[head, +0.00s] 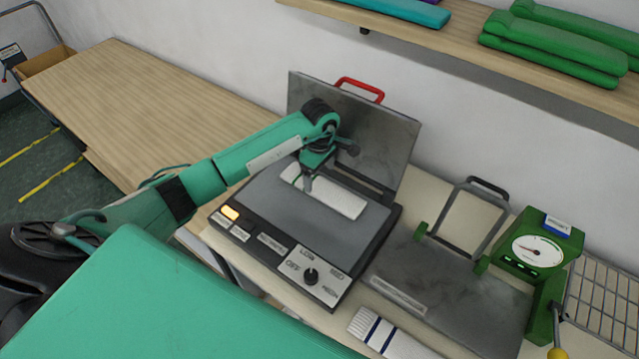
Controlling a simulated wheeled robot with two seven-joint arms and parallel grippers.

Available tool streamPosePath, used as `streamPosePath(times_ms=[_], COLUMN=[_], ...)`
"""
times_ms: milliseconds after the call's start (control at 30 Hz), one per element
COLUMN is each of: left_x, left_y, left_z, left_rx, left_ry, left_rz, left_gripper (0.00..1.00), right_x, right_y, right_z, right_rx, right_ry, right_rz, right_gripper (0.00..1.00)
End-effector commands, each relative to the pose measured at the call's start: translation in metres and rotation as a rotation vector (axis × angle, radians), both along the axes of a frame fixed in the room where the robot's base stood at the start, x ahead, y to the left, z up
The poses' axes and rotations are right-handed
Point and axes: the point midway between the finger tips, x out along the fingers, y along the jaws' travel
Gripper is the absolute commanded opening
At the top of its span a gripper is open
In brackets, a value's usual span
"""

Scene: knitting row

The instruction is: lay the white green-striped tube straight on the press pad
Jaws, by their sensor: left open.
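A white tube (340,200) lies flat on the grey press pad (275,215), toward its back, under the raised lid (375,140). Its long side looks roughly in line with the pad's long edge. My left gripper (309,182) is open, pointing down at the tube's left part. I cannot tell if the fingers touch it. My right gripper is not in view.
The lid stands open with a red handle (360,88). A control panel with a knob (310,276) is in front. A white tube with navy stripes (385,333) lies at the front. A green gauge device (540,245) and wire rack (605,300) stand right. The left bench (140,100) is clear.

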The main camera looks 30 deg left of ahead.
Motion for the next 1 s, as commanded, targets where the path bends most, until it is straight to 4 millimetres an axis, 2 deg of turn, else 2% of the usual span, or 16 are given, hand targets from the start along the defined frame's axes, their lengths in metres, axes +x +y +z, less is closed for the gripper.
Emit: streamPosePath(times_ms=[33, 100, 300, 400, 600, 1000], left_x=[0.001, 0.002, 0.001, 0.0, 0.0, 0.0], left_y=[0.002, 0.001, 0.001, 0.0, 0.0, 0.0], left_z=[0.009, 0.025, 0.061, 0.071, 0.08, 0.08], left_rx=[0.004, 0.002, 0.002, 0.002, 0.001, 0.001], left_ry=[-0.007, -0.006, -0.004, -0.002, 0.0, 0.0], left_rz=[-0.002, -0.002, 0.0, -0.001, 0.0, 0.0], left_gripper=[0.84, 0.84, 0.84, 0.84, 0.84, 0.84], right_x=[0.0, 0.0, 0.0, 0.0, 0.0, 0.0], right_y=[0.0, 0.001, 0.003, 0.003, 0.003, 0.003], right_z=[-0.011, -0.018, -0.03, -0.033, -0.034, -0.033], right_rx=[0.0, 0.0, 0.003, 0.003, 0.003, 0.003], right_ry=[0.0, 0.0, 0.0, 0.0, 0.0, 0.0], right_rz=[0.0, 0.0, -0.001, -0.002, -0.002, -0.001], right_gripper=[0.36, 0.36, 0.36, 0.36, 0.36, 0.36])
